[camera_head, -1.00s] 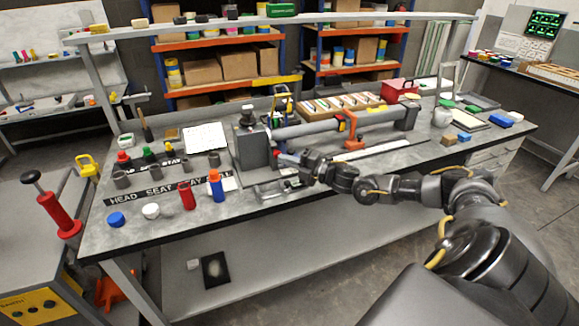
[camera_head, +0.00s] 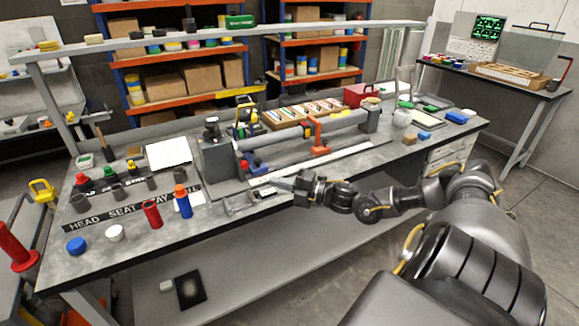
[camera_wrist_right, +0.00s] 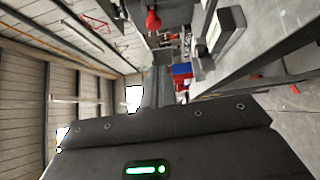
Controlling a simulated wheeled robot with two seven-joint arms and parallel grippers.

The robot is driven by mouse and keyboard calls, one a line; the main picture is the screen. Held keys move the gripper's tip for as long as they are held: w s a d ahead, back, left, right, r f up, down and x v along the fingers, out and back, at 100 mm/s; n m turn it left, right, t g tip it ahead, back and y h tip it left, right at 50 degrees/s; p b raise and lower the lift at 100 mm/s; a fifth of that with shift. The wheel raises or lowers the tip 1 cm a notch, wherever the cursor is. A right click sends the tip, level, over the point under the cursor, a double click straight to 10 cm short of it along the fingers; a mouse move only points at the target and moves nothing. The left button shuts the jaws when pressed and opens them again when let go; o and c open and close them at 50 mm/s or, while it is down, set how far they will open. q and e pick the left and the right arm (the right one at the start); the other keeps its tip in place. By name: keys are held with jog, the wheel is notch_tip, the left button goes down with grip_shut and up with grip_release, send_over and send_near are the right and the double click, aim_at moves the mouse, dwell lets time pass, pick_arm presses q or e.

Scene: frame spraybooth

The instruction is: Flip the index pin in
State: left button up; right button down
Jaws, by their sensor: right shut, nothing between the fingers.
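The frame fixture stands on the bench, with a grey headstock block (camera_head: 218,162) at its left end and a long grey tube (camera_head: 275,139) running right from it. A small red knob (camera_head: 244,165) shows at the headstock's right side, with a blue part (camera_head: 257,169) beside it. I cannot tell for sure which part is the index pin. My right gripper (camera_head: 274,183) is shut and empty, in front of the fixture near the bench's front edge, apart from the headstock. Its fingers also show in the right wrist view (camera_wrist_right: 158,86). My left gripper is out of view.
Left of the fixture stand a red bottle (camera_head: 151,214), a blue bottle (camera_head: 183,202), cups and caps. A tray of tools (camera_head: 303,113) and a red box (camera_head: 360,95) lie behind.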

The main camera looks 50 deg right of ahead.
jog(key=v, duration=0.3)
jog(key=shift+s+r, duration=0.1)
jog(key=shift+s, duration=0.15)
dwell(0.4)
